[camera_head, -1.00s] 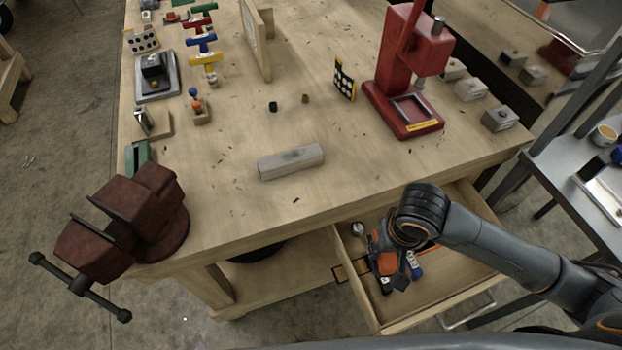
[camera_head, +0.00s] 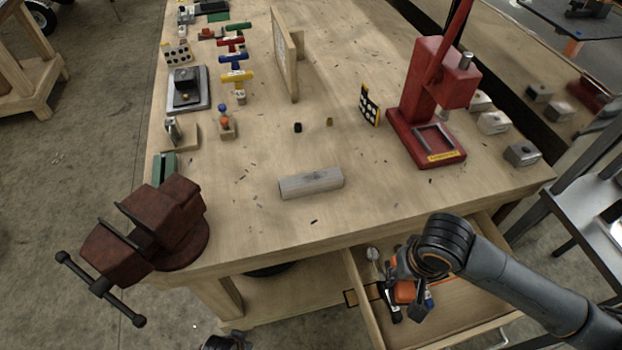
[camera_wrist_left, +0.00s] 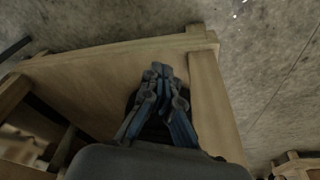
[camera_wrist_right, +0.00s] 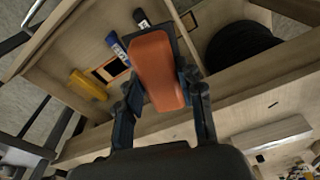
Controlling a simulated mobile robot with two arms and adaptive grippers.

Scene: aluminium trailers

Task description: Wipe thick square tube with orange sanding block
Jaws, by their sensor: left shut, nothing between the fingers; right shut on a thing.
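The thick square tube (camera_head: 311,183) is a grey bar lying on the workbench top near its front edge. It also shows at the lower right of the right wrist view (camera_wrist_right: 262,142). My right gripper (camera_head: 408,296) is over the open drawer, shut on the orange sanding block (camera_wrist_right: 156,72), which stands out between its fingers in the right wrist view. In the head view the arm partly hides the block. My left gripper (camera_wrist_left: 160,74) is shut and empty, low beside the bench's wooden frame. Only a dark bit of it (camera_head: 226,342) shows at the head view's bottom edge.
The open drawer (camera_head: 450,328) holds a blue marker (camera_wrist_right: 118,48) and a yellow item (camera_wrist_right: 88,85). A dark red vise (camera_head: 150,235) is at the bench's left corner. A red press (camera_head: 432,110) stands at the right. Bench space around the tube is mostly clear.

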